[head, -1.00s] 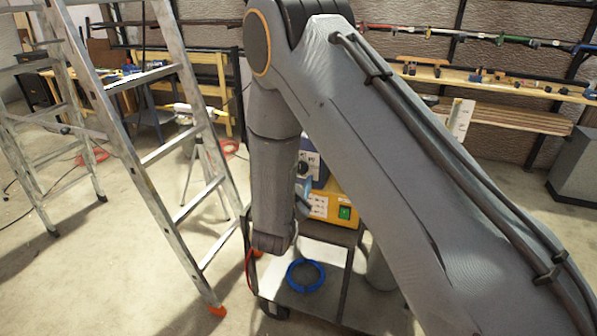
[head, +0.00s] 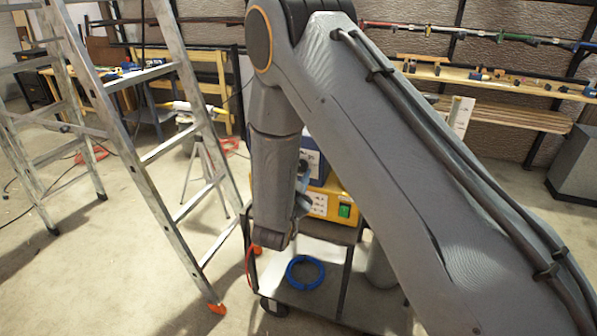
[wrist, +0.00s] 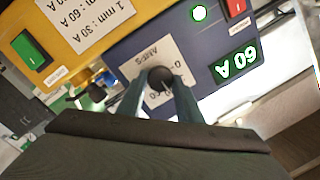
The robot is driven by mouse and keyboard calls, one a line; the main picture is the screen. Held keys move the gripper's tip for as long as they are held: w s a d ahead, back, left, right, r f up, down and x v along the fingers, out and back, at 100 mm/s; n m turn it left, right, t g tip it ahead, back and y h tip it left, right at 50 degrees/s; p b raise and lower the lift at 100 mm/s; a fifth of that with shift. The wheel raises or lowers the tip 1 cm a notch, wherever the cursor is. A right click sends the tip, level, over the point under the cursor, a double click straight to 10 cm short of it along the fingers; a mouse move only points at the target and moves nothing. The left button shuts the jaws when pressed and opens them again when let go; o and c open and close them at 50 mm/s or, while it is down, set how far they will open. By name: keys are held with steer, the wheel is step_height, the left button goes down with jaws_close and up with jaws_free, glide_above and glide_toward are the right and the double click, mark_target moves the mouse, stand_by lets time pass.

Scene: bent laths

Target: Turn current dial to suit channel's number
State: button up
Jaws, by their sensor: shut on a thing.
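The current dial (wrist: 160,77) is a dark round knob on a white plate (wrist: 140,66) marked AMPS, on the front of a blue unit (wrist: 118,47). My gripper (wrist: 160,86) is shut on the dial, one finger on each side of it. The lit green display (wrist: 236,65) beside it reads 60 A. A white label (wrist: 82,20) on the yellow unit (wrist: 62,45) lists thicknesses with currents, including 1 mm : 30 A and a 60 A line; part is cut off. In the head view my arm hides most of the blue unit (head: 311,163) and the dial.
The units stand on a cart whose lower shelf (head: 330,302) holds a blue coil (head: 305,273). A green switch (wrist: 30,48) and a red switch (wrist: 236,8) flank the labels. An aluminium ladder (head: 155,150) stands close on the left. A bench (head: 510,130) lies behind.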

steer(key=n, duration=0.3)
steer(key=shift+r+n+g, duration=0.1)
steer(key=shift+n+g, duration=0.2)
steer(key=shift+a+n+p, duration=0.1)
steer(key=shift+n+p, duration=0.5)
steer(key=shift+n, duration=1.2)
steer(key=o, duration=1)
steer(key=shift+o, duration=0.2)
steer(key=shift+s, duration=0.1)
steer(key=b+v, duration=0.2)
steer(key=v, duration=0.5)
steer(key=shift+s+a, duration=0.2)
steer(key=shift+s, duration=0.05)
steer(key=shift+r, duration=0.15)
